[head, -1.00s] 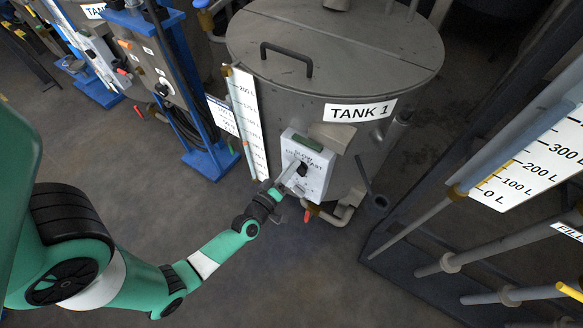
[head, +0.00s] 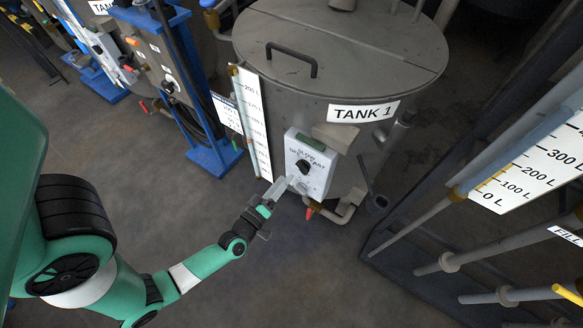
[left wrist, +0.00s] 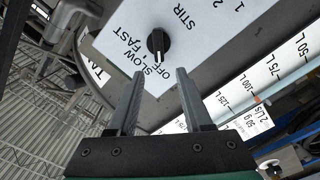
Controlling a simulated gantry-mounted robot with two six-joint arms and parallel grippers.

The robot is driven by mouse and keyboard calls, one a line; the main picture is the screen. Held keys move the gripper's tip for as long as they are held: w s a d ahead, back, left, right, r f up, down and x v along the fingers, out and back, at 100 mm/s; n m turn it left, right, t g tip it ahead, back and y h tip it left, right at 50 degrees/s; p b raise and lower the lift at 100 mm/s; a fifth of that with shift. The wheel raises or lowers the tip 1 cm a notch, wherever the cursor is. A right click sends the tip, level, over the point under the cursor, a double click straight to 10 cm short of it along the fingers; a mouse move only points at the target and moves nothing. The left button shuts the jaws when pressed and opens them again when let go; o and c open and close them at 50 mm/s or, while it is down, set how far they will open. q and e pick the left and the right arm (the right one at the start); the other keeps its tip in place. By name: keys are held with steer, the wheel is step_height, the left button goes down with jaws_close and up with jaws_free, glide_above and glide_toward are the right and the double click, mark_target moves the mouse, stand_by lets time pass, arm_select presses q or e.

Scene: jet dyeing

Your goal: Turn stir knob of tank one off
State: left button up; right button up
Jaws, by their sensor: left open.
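Tank 1 (head: 345,145) is a grey metal tank with a lid and a "TANK 1" label. A white control panel (head: 318,178) on its front carries the black stir knob (head: 302,168). In the left wrist view the knob (left wrist: 158,42) is uncovered, and its white mark points down toward the OFF/SLOW/FAST lettering; I cannot tell exactly which word it meets. My left gripper (head: 284,184) is open and empty, just in front of and below the knob, apart from it. Its two fingers (left wrist: 158,84) show in the left wrist view with a clear gap. My right gripper is not in view.
A white level scale (head: 252,125) stands left of the panel. A pipe with a valve (head: 340,212) sits below it. A blue stand (head: 212,155) is further left, and a dark frame with pipes (head: 450,265) is on the right. The floor in front is clear.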

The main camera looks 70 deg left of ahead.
arm_select(q)
steer(key=p+v, duration=0.1)
steer(key=v, duration=0.3)
steer(key=shift+s+d, duration=0.2)
steer(key=shift+s, duration=0.1)
